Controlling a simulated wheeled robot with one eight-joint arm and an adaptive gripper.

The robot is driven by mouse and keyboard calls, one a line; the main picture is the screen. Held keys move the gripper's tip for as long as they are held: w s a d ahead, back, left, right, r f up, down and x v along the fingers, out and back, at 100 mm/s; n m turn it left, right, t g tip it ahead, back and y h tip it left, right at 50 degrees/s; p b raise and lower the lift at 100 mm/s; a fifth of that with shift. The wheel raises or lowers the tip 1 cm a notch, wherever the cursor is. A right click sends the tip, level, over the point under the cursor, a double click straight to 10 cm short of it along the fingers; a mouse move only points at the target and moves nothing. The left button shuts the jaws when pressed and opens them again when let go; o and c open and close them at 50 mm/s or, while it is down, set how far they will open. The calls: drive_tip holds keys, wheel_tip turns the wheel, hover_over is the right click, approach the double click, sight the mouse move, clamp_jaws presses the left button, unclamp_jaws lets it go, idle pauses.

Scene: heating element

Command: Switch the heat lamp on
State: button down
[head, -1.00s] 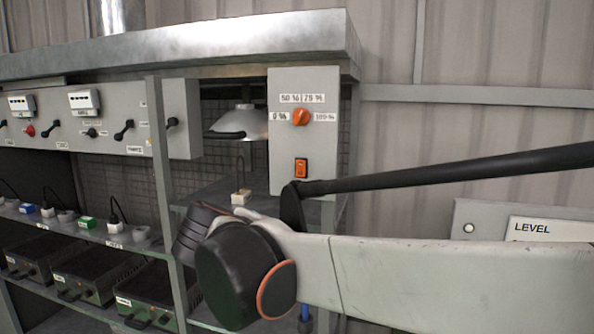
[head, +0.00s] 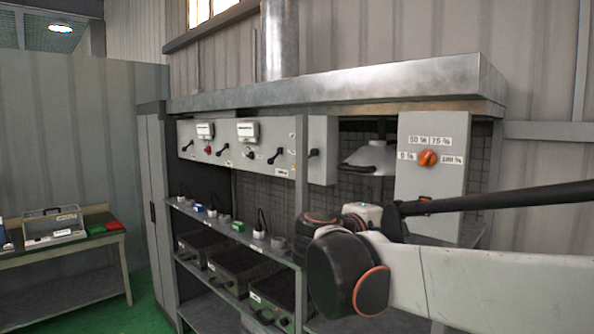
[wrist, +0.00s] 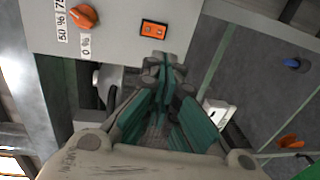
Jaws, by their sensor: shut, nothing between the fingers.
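The heat lamp (head: 372,158), a pale metal shade, hangs under the hood left of a grey control box (head: 404,190). The box carries an orange dial (head: 428,158) with percent labels, and below it an orange rocker switch (head: 425,198), partly hidden by my arm. In the wrist view, the dial (wrist: 84,16) and the rocker switch (wrist: 154,29) show on the box face (wrist: 112,35). My gripper (wrist: 160,64) is shut and empty, its tips just below the switch in the picture. Whether they touch the box cannot be told. In the head view my arm hides the fingers.
Left of the lamp, a shelf unit bears switch panels (head: 235,150), several plugs and dark green-fronted devices (head: 265,290). The metal hood (head: 340,88) overhangs the box. A side table (head: 60,245) stands far left, with open green floor (head: 150,315) beside it.

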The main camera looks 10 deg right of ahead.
drive_tip(key=x, duration=1.3)
drive_tip(key=shift+w, duration=0.15)
drive_tip(key=shift+d, duration=0.1)
drive_tip(key=shift+w+d+f, duration=0.1)
drive_tip(key=shift+w+d, duration=0.05)
drive_tip(key=shift+d, duration=0.1)
drive_tip(key=shift+a+f, duration=0.1)
